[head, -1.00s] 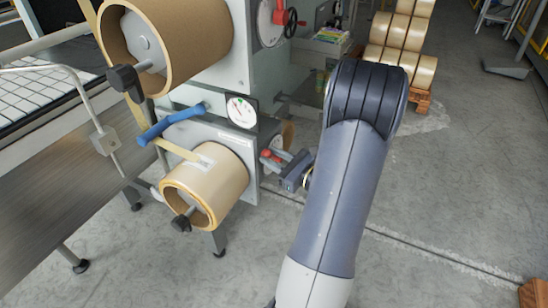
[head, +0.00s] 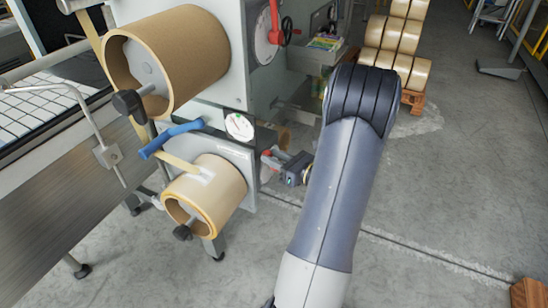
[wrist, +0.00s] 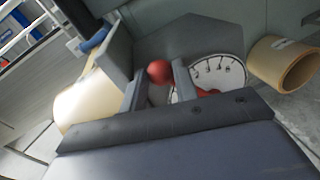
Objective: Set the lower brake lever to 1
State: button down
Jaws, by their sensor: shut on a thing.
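The lower brake lever ends in a red ball knob (wrist: 158,71), which sits between the two fingers of my gripper (wrist: 159,84) in the wrist view. A white numbered dial (wrist: 222,74) lies behind and right of the knob, with a red piece of the lever showing low on its face. My fingers hide part of the dial, and I cannot read which number the lever points at. In the head view my gripper (head: 270,160) is shut on the knob at the machine's side, beside the lower tape roll (head: 208,193).
An upper tape roll (head: 180,55) and a blue handle (head: 170,137) are on the machine's front. A red upper lever (head: 274,22) is above. A round gauge (head: 239,126) sits between the rolls. Stacked rolls (head: 398,45) stand behind.

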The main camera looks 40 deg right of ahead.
jog(key=c, duration=1.1)
grip_release()
jog(key=b+v, duration=0.1)
jog(key=v, duration=0.9)
jog(key=shift+s, duration=0.4)
jog(key=shift+w, duration=0.1)
jog(key=w+a+f+n, duration=0.1)
jog(key=w+a, duration=0.1)
jog(key=w, duration=0.8)
jog(key=shift+a, duration=0.4)
